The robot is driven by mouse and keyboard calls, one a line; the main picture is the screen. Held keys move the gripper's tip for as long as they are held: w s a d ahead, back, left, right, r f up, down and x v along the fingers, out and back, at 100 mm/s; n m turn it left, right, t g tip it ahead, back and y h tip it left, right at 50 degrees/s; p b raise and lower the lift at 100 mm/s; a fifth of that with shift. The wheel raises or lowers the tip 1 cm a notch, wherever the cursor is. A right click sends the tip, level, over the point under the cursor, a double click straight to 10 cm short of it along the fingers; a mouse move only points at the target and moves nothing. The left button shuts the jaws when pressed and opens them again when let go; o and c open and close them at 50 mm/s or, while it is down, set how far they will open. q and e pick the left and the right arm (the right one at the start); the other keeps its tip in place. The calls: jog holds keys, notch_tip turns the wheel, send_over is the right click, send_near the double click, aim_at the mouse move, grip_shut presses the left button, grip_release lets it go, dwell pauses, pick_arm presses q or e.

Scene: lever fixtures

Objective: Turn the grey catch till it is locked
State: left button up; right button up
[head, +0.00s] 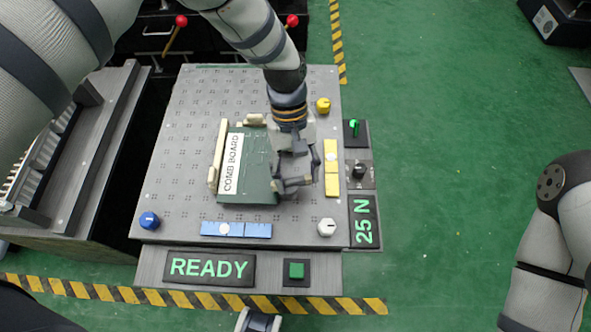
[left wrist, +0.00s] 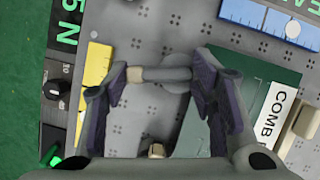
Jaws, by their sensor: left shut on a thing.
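The grey catch (left wrist: 172,75) has a round grey hub and a short bar with a beige end. In the left wrist view it lies between my fingers, its bar pointing left, toward the yellow ruler and away from the green board. My left gripper (head: 298,180) is shut on it, one finger at the beige end and the other by the hub; it also shows in the left wrist view (left wrist: 160,85). The green board (head: 250,192), labelled COMB BOARD, lies flat beside the catch. In the head view the gripper hides most of the catch. My right gripper is out of view.
Beige blocks (head: 213,177) border the board. A yellow ruler (head: 331,168), blue ruler (head: 236,229) and blue (head: 149,220), white (head: 326,228) and yellow (head: 323,105) knobs sit on the grey plate (head: 180,150). Displays read READY (head: 209,267) and 25 N (head: 363,221).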

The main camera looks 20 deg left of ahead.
pick_arm(q)
jog(key=shift+s+d+m+y, duration=0.15)
jog(key=shift+m+y, duration=0.45)
jog(key=shift+m, duration=0.8)
jog(key=o, duration=1.1)
jog(key=shift+o, duration=0.2)
jog(key=v, duration=1.2)
